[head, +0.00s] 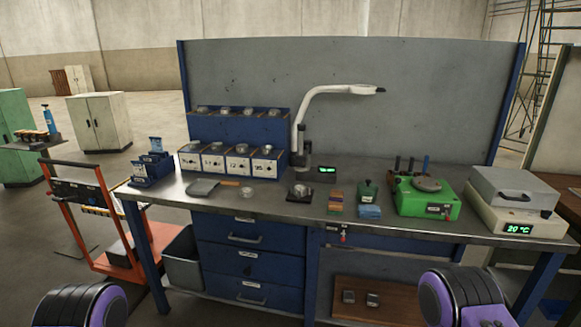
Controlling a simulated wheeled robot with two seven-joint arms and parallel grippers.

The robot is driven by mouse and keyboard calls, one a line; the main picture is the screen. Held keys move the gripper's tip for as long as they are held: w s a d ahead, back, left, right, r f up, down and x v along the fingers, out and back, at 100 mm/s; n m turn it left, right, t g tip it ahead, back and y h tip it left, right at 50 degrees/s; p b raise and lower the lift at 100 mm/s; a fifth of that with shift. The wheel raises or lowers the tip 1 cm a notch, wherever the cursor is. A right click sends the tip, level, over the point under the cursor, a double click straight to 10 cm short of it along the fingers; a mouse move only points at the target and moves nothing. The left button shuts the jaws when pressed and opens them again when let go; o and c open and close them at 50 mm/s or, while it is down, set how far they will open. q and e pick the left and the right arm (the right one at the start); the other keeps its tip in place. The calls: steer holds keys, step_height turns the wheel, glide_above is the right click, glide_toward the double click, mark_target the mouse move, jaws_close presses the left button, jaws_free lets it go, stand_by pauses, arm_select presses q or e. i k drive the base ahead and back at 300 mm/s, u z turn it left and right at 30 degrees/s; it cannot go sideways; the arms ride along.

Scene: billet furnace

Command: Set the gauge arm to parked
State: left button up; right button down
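A white jointed arm (322,95), which looks like the gauge arm, stands on the metal workbench (270,205). Its dark upright post (300,150) rises from the bench, and the white part bends up and reaches right, ending in a dark tip above the bench. A small box with a green display (327,174) sits to the right of its foot. I cannot read a position label on the arm. Only black and purple parts of my own arms show at the bottom left and bottom right. Neither gripper is in the picture.
A blue rack with numbered bins (232,160) stands left of the arm. A green machine (426,197) and a white unit reading 20 °C (515,205) stand right. Small blocks (335,203) and a green container (367,192) lie between. An orange cart (133,262) stands left of the bench.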

mark_target(300, 161)
steer(key=u, duration=0.35)
steer(key=i, duration=0.3)
steer(key=u, duration=0.75)
steer(key=i, duration=1.4)
steer(key=z, duration=0.75)
